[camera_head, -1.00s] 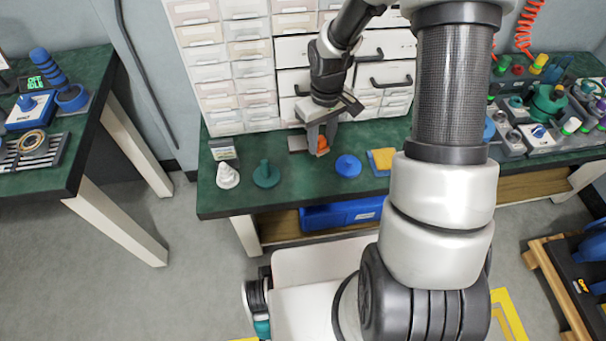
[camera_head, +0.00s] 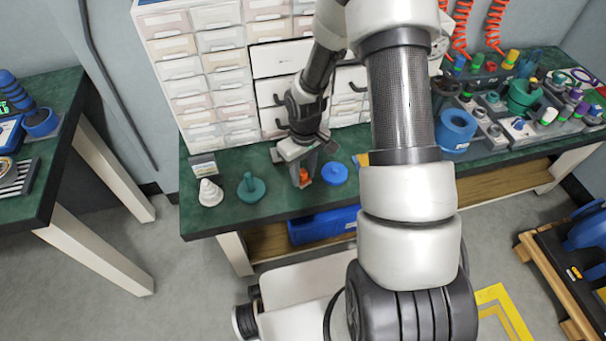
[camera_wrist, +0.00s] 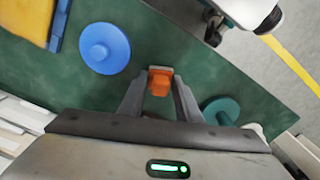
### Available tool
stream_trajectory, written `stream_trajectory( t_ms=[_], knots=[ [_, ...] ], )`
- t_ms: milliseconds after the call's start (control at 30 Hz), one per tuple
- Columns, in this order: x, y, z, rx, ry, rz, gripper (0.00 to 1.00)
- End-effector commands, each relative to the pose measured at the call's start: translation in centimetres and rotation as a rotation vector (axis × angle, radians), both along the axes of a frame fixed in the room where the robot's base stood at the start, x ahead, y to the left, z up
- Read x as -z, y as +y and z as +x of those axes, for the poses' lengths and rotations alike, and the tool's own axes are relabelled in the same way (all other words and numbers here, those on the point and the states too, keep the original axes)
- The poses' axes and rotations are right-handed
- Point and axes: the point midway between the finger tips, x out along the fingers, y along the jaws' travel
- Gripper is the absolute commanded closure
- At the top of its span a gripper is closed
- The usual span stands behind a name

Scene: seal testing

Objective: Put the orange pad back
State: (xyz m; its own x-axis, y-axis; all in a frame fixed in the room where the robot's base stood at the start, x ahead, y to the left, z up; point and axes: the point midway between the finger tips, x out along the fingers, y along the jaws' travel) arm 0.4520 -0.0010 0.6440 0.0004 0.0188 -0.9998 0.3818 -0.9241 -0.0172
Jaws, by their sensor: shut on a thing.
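The orange pad (camera_wrist: 160,82) is between the two fingertips of my gripper (camera_wrist: 160,74) in the wrist view, and the fingers are shut on it. In the head view the orange pad (camera_head: 304,174) shows partly behind the fingers of my gripper (camera_head: 302,178). It is over the green bench, in the gap between a teal knobbed disc (camera_head: 251,187) and a blue knobbed disc (camera_head: 334,174). I cannot tell whether the pad touches the bench. The wrist view shows the blue disc (camera_wrist: 104,48) and the teal disc (camera_wrist: 221,111) on either side.
A white stepped cone (camera_head: 210,193) stands left of the teal disc, with a small label stand (camera_head: 203,166) behind it. White drawers (camera_head: 225,85) rise behind the bench. A yellow pad (camera_wrist: 28,20) on a blue base lies beyond the blue disc. The bench's front edge is close.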

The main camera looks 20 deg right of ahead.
Motion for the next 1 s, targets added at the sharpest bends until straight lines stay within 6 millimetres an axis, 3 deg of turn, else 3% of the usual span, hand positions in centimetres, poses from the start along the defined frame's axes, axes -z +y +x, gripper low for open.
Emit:
stream_trajectory(
  t_ms=[333,367,467,767,867,1000],
  knots=[
    [0.4,0.0,0.1,-0.001,-0.002,0.0,0.9],
    [0.3,0.0,0.1,-0.001,-0.002,0.0,0.66],
    [0.2,0.0,0.1,-0.001,-0.002,0.0,0.51],
    [0.0,0.0,0.1,-0.001,-0.002,0.0,0.51],
    [-0.7,0.0,0.1,0.0,-0.003,0.0,0.51],
    [-3.3,-0.1,0.1,-0.001,-0.004,0.0,0.51]
  ],
)
